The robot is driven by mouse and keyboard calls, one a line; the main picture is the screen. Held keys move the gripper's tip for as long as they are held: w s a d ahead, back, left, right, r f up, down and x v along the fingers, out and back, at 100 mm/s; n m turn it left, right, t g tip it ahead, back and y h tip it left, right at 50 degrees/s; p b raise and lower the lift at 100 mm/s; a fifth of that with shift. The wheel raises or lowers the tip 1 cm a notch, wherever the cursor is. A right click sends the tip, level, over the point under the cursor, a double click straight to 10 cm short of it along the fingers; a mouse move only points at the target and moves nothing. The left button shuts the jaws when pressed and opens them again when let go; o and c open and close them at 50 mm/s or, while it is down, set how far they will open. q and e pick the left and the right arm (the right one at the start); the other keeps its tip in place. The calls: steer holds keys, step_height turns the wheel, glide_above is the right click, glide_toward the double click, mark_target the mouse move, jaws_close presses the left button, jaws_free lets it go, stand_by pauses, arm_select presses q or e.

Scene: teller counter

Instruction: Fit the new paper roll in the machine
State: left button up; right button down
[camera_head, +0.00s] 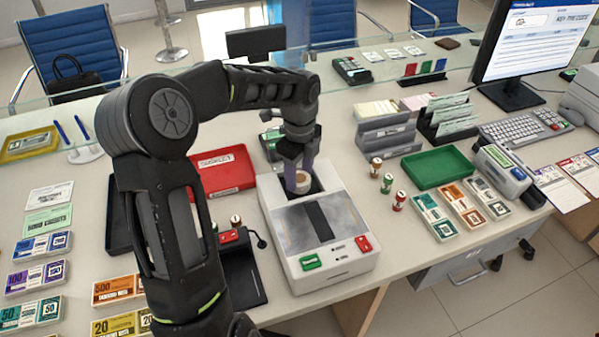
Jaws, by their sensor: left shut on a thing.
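The machine (344,258) is a white box on the counter with a dark slot strip on top, a green button and a red button at its front. At its back is an open dark bay. My left gripper (299,181) points down over this bay, shut on the paper roll (303,180), a small white roll with a tan core. The roll is at the bay; I cannot tell whether it touches the bottom, as the fingers partly hide it. My right gripper is not in view.
A red tray (226,170) lies left of the machine, a green tray (440,167) to the right. Small coin rolls (387,182) stand close to the machine's right side. Banknote stacks (466,205) lie further right. A glass screen runs behind.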

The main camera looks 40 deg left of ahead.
mark_target(300, 178)
arm_select(q)
steer(key=shift+f, duration=0.15)
steer(key=o, duration=1.1)
step_height(300, 178, up, 12)
steer(key=shift+r, duration=0.2)
